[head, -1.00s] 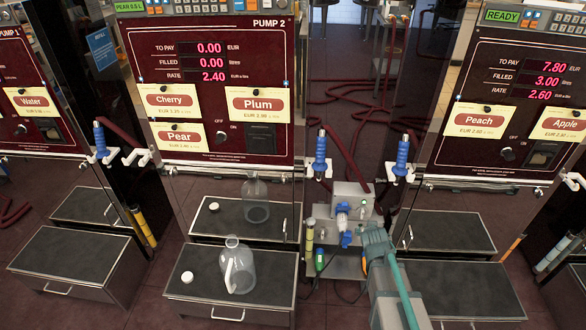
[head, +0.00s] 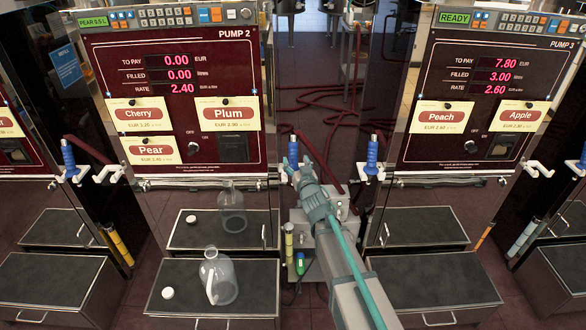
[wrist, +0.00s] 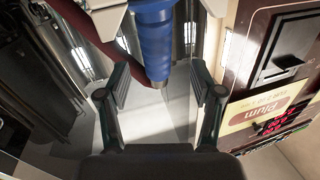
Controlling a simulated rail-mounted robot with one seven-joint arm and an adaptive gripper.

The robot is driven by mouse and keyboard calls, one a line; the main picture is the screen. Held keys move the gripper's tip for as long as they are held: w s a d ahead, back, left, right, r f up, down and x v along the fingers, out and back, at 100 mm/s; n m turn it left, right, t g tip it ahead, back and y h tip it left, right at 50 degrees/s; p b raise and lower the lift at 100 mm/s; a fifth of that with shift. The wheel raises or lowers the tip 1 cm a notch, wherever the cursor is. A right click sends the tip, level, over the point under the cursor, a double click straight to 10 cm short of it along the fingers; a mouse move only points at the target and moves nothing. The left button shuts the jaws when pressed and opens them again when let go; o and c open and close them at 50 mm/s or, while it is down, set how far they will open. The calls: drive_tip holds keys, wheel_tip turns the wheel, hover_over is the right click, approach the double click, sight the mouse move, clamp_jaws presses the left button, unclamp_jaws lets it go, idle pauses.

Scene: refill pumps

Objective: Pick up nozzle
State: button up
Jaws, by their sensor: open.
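A blue nozzle (head: 293,150) hangs upright on the right side of pump 2, mostly hidden behind my gripper (head: 296,170) in the head view. In the wrist view the nozzle's blue body (wrist: 156,42) comes down from the top edge and ends in a grey metal tip. My gripper (wrist: 160,95) is open there, one finger on each side of the line of the nozzle. The tip reaches between the fingertips. I see gaps on both sides, and no finger is closed on the nozzle.
Pump 2's panel (head: 175,95) stands close to my gripper's left. Another blue nozzle (head: 371,155) hangs at pump 3's left side, and one more (head: 68,158) at far left. A glass jug (head: 220,280) and white cap (head: 168,293) stand on pump 2's black-topped drawer unit (head: 260,285).

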sight(295, 155)
drive_tip(key=shift+p+x, duration=0.45)
drive_tip(key=shift+x, duration=2.3)
drive_tip(key=shift+d, duration=0.2)
clamp_jaws()
